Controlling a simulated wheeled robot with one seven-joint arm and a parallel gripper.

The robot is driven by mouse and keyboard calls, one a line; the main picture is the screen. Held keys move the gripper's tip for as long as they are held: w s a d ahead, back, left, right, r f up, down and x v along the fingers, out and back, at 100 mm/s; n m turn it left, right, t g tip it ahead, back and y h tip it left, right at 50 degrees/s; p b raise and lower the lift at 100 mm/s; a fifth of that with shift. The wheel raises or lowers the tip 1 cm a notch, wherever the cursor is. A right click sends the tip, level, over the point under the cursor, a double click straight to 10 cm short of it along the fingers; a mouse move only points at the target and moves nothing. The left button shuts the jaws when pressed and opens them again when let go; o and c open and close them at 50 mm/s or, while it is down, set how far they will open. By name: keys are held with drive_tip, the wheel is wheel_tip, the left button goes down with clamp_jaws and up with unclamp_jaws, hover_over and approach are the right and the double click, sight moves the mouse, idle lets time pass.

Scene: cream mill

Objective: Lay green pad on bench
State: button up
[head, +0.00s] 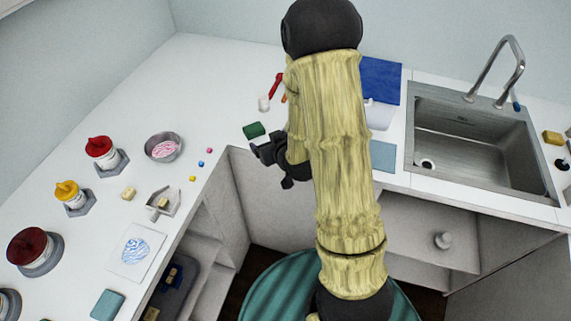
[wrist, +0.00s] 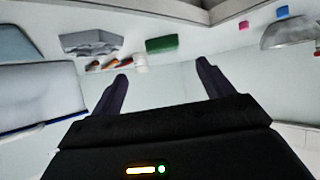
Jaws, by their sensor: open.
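The green pad (head: 254,131) is a small dark green block lying on the white bench (head: 215,95), near the inner corner of the counter. My gripper (head: 268,163) is just in front of it, at the bench edge. In the wrist view the green pad (wrist: 161,44) lies beyond the fingertips, roughly between them and apart from both. The two dark fingers of my gripper (wrist: 162,70) are spread, with nothing between them. My arm hides part of the bench behind it.
A metal bowl (head: 163,147), red-lidded jar (head: 102,152) and small coloured cubes stand left. A red tool (head: 275,86) and white bottle (head: 263,103) lie behind the pad. A sink (head: 470,135) and blue mat (head: 379,80) are right.

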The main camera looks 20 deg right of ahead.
drive_tip(key=s+r+m+g, duration=0.1)
drive_tip(key=s+r+g, duration=0.2)
drive_tip(key=s, duration=0.6)
drive_tip(key=s+r+g+h, duration=0.1)
drive_tip(key=s+r+g, duration=0.3)
drive_tip(key=s+g, duration=0.2)
drive_tip(key=s, duration=0.2)
drive_tip(key=shift+s+a+r+m, duration=0.15)
drive_tip(key=shift+s+r+m, duration=0.05)
drive_tip(key=shift+s+m, duration=0.2)
drive_tip(key=shift+o, duration=0.6)
drive_tip(key=w+f+n+t+y+b, duration=0.1)
drive_tip(key=w+f+t+b, duration=0.2)
drive_tip(key=w+t+b, duration=0.2)
drive_tip(key=w+d+f+t+b, duration=0.1)
drive_tip(key=w+f+t+b, duration=0.2)
drive_tip(key=w+b, duration=0.6)
drive_tip(key=t+b, duration=0.2)
drive_tip(key=b, duration=0.1)
drive_tip(key=shift+w+n+t+y, duration=0.2)
drive_tip(key=shift+n+t+y, duration=0.1)
drive_tip(key=shift+n+y, duration=0.1)
